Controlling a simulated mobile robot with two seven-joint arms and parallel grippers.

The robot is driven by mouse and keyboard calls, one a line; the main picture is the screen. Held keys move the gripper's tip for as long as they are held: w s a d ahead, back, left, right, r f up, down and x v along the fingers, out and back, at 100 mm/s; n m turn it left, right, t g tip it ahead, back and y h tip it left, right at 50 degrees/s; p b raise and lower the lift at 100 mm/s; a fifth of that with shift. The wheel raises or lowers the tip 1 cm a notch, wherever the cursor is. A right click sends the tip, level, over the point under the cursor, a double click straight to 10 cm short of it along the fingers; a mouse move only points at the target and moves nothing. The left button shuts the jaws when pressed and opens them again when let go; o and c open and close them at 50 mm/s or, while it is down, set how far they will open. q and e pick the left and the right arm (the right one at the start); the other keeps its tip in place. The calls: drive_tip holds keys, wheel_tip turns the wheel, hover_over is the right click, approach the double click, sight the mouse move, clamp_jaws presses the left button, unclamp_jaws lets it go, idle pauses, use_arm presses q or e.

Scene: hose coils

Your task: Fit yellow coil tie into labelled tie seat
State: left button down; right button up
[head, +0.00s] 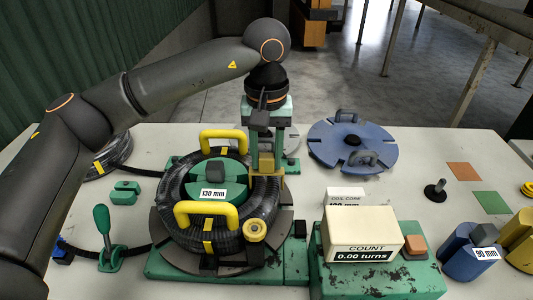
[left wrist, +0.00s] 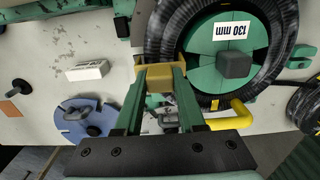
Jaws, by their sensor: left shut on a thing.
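My left gripper (head: 267,160) points down at the right rim of the black hose coil (head: 259,200), its green fingers shut on a yellow coil tie (head: 279,164). In the left wrist view the tie (left wrist: 185,68) sits between the fingertips (left wrist: 160,75), against or very near the coil's outer side; contact is unclear. The coil lies around a green core (head: 230,170) labelled 130 mm. Other yellow bands (head: 208,223) show on the coil. I cannot make out a labelled tie seat; the fingers and coil hide the area below the tie. My right gripper is not in view.
Two yellow handles (head: 207,207) stand up over the coil. A yellow-topped roller (head: 255,231) and a count box (head: 362,233) stand at front right. A blue slotted disc (head: 334,133) lies behind right. A green lever (head: 104,222) stands at left.

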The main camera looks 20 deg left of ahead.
sight(267, 170)
use_arm(q)
drive_tip(key=shift+f+b, duration=1.2)
drive_tip(key=shift+f, duration=0.55)
drive_tip(key=shift+c, duration=2.1)
unclamp_jaws()
drive_tip(key=shift+r, duration=0.2)
drive_tip(key=shift+r+p, duration=1.6)
drive_tip(key=shift+r, duration=0.55)
wheel_tip(267, 170, up, 12)
drive_tip(key=shift+r+p, duration=0.25)
drive_tip(key=shift+p, duration=0.2)
